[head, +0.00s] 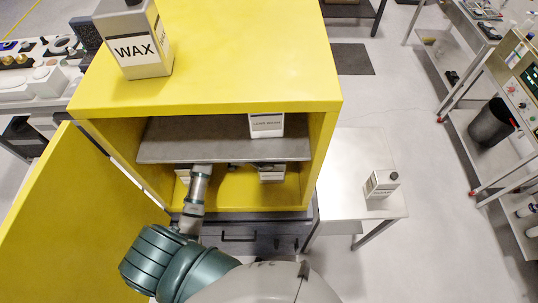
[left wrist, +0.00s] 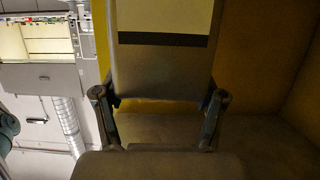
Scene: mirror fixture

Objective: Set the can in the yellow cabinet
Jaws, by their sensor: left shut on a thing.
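The yellow cabinet (head: 230,70) stands with its door open to the left. My left arm reaches into its lower compartment, below the grey shelf (head: 220,140). In the left wrist view, my left gripper (left wrist: 158,102) is shut on a grey can (left wrist: 160,65) with a pale label and a dark band, one finger on each side. A yellow inner wall shows beside it. In the head view, a pale can (head: 183,173) shows partly beside my wrist; I cannot tell whether it is the held one. The fingertips are hidden there. My right gripper is not in view.
A WAX can (head: 138,48) stands on the cabinet top. One labelled can (head: 267,125) sits on the shelf, another (head: 272,173) in the lower compartment. A white side table (head: 350,160) at right bears a can (head: 382,184). The open door (head: 75,220) flanks my arm.

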